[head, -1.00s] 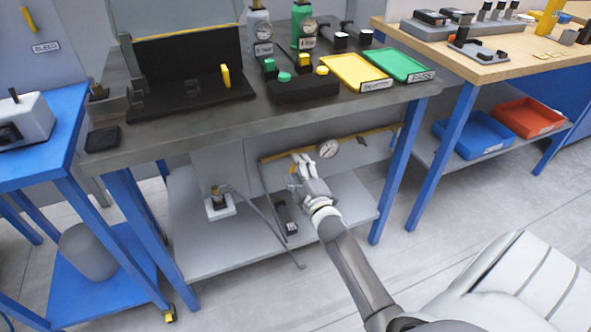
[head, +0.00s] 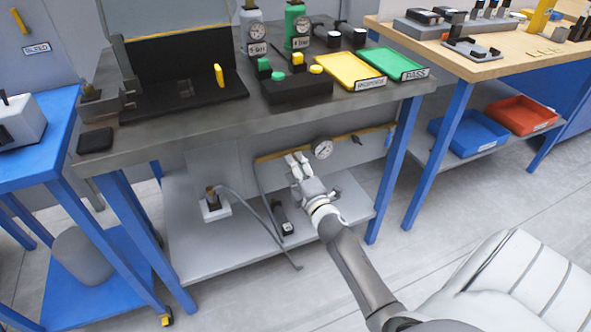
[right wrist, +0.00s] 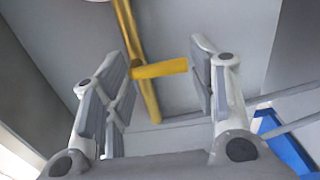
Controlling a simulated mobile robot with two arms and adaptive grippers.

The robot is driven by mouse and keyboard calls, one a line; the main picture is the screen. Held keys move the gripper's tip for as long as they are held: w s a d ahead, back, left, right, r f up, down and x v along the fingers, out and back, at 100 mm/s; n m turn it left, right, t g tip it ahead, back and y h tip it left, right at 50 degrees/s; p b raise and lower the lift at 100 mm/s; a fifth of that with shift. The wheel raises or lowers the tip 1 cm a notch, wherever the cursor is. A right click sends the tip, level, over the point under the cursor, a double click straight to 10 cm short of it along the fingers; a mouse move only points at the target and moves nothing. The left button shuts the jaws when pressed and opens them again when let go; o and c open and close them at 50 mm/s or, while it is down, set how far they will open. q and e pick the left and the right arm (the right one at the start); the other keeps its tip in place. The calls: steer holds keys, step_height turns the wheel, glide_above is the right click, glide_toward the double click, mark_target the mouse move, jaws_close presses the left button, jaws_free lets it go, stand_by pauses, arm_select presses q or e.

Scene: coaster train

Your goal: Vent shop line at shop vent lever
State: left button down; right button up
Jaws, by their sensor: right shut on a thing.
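The yellow vent lever (right wrist: 160,69) shows in the right wrist view as a short bar beside a yellow pipe (right wrist: 128,30). In the head view my right gripper (head: 298,163) is under the steel bench, just left of a round gauge (head: 323,149) on the yellow line. The lever is hidden behind the fingers there. My left gripper is in neither current view.
The bench top (head: 190,128) is above my right arm, and a grey lower shelf (head: 240,248) is below it. A small boxed fitting (head: 214,208) with a grey hose stands on the shelf. A blue bench leg (head: 394,170) is to the right.

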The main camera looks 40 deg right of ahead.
steer(key=o, duration=1.1)
steer(key=shift+w+f, duration=0.1)
steer(key=shift+f, duration=0.05)
steer(key=shift+r, duration=0.2)
steer(key=v, duration=1.2)
